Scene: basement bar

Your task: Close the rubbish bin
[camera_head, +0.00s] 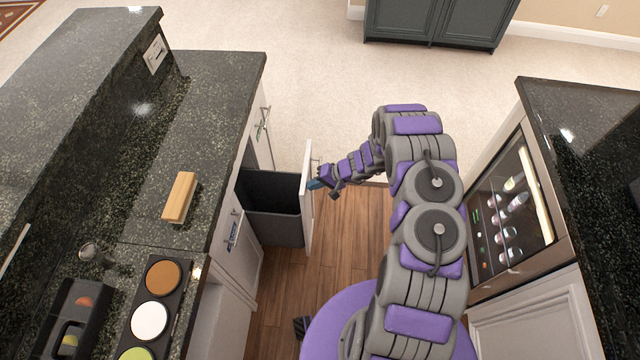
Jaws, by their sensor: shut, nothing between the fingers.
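The rubbish bin is a dark grey container (274,229) in a pull-out cabinet drawer under the left counter. The drawer stands open, and its white front panel (308,210) is out over the wooden floor. My purple and grey arm reaches from the bottom right towards it. My gripper (315,184) is shut and empty at the outer face of the panel, near its upper part and handle (315,164). I cannot tell whether it touches the panel.
A dark granite counter (215,110) runs along the left, with a wooden block (180,197) and a tray of round containers (150,318) on it. A glass-front drinks fridge (508,215) stands at the right. Wooden floor (345,225) lies between; pale carpet (310,70) is beyond.

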